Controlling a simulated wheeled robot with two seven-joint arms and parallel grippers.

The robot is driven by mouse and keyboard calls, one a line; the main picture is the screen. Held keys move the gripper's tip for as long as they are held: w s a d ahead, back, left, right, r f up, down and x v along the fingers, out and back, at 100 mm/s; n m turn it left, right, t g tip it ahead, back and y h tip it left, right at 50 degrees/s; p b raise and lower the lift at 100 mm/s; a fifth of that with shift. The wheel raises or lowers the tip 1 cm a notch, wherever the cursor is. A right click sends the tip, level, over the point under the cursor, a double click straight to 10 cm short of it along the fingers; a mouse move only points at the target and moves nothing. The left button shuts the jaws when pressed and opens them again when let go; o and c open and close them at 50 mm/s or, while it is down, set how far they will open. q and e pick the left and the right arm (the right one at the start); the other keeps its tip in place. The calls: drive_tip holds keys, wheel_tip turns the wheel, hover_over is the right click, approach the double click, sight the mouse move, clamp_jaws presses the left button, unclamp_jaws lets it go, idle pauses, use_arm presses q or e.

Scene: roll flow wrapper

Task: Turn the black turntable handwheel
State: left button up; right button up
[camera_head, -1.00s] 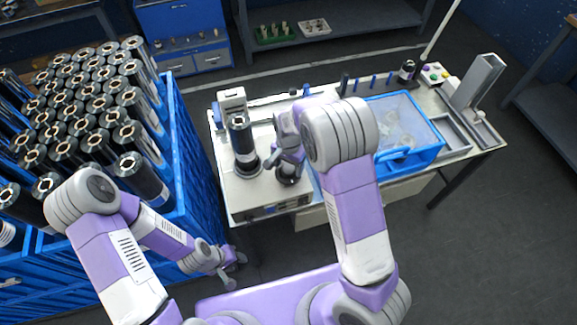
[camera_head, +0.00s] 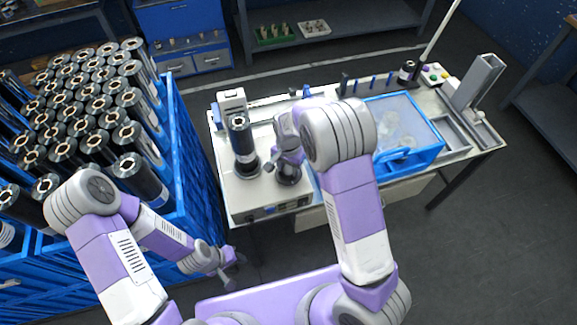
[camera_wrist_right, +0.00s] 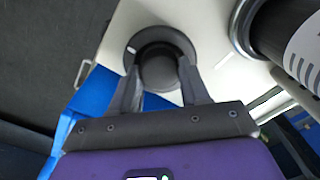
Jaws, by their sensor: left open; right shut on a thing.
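The black turntable handwheel (camera_head: 289,180) is on the front of the pale machine top (camera_head: 240,198). In the right wrist view the handwheel (camera_wrist_right: 159,70) is a dark round knob on a wider black disc with a white mark. My right gripper (camera_head: 287,167) is shut on the knob, with one finger on either side of it. In the head view the gripper and wrist partly hide the handwheel. My left gripper (camera_head: 235,268) is open and empty, low in front of the machine, well away from the handwheel.
A dark film roll (camera_head: 241,143) stands upright just left of the handwheel. A blue tray (camera_head: 437,148) is to the right on the table. A blue crate (camera_head: 178,150) full of rolls stands at left. Dark floor is free in front of the table.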

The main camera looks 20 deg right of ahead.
sight(289, 169)
drive_tip(key=n, duration=1)
idle(0.3)
drive_tip(key=shift+n, duration=0.3)
drive_tip(key=o, duration=1.1)
drive_tip(key=shift+c, duration=0.2)
wheel_tip(289, 169, up, 8)
drive_tip(key=shift+f+p, duration=0.2)
drive_tip(key=shift+p, duration=0.6)
